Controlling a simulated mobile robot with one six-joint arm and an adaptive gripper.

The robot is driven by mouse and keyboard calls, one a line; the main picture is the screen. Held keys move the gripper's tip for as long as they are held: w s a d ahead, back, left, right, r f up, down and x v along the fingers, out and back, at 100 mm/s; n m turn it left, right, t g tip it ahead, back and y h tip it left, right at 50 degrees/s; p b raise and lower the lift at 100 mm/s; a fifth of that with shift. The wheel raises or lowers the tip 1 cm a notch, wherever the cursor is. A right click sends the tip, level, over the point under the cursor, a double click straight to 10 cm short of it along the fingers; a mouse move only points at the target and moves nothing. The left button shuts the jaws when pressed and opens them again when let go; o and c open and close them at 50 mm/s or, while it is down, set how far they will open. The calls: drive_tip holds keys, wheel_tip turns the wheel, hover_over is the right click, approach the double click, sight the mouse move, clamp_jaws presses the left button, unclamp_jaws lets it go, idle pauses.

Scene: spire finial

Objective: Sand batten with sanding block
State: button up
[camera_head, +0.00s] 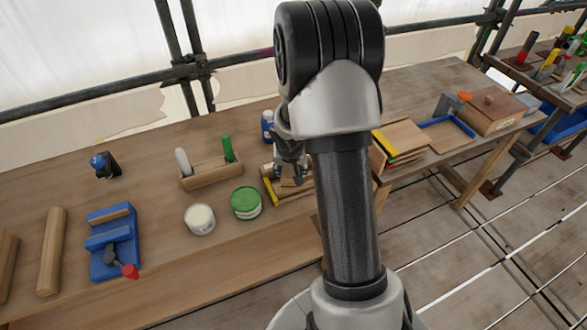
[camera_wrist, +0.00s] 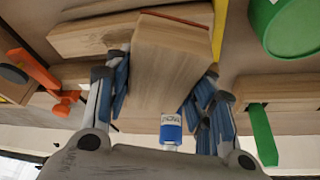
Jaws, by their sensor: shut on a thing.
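My gripper (camera_wrist: 160,88) is shut on a pale wooden block (camera_wrist: 168,55), which looks like the sanding block. The block sits between the blue finger pads. In the head view my gripper (camera_head: 292,172) is low over a wooden tray with a yellow edge (camera_head: 272,190), partly hidden by my arm. I cannot tell whether the block touches the tray. A blue vise (camera_head: 101,262) stands at the left of the bench with a short wooden strip (camera_head: 110,216) at its top. I cannot tell which wood piece is the batten.
A green tin (camera_head: 246,203) and a white tin (camera_head: 200,219) stand left of my gripper. Behind them is a wooden holder (camera_head: 210,174) with upright tools. A blue bottle (camera_head: 267,122) stands behind my gripper. Wooden bars (camera_head: 51,252) lie at far left. Bench between vise and tins is clear.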

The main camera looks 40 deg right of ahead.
drive_tip(key=shift+r+p, duration=1.2)
drive_tip(key=shift+r, duration=0.6)
